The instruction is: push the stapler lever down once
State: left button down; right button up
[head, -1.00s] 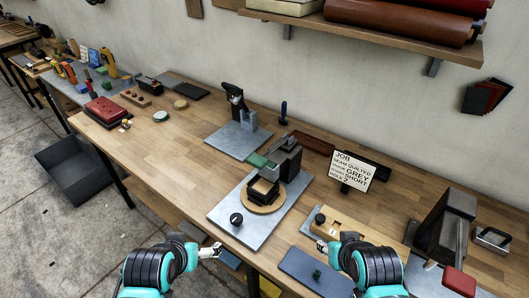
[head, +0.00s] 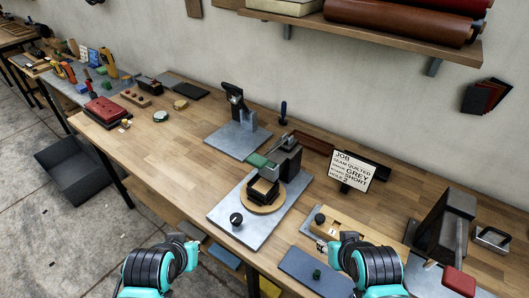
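A dark grey machine (head: 443,226) stands at the right end of the bench, with a red block-shaped pad (head: 459,280) low at its front. It may be the stapler with its lever, but I cannot tell for sure. A smaller black-handled device (head: 235,98) stands upright on a grey plate further back. My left gripper (head: 190,252) is at the bench's front edge, apart from both devices. My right gripper (head: 325,247) is in front of a wooden block, left of the dark machine and apart from it. Both grippers' fingers are too small or hidden to read.
A grey plate (head: 219,212) carries a round turntable fixture (head: 262,196) mid-bench. A job card (head: 351,170) stands behind. A wooden block (head: 343,224) and a blue-grey plate (head: 312,272) lie near my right gripper. The left bench top is mostly clear (head: 150,150).

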aim_at(257, 161)
jog(key=z, duration=1.5)
jog(key=k+j+z, duration=0.1)
jog(key=j, duration=0.3)
jog(key=k+j, duration=0.3)
jog(key=j+z, duration=0.05)
jog(key=j, duration=0.05)
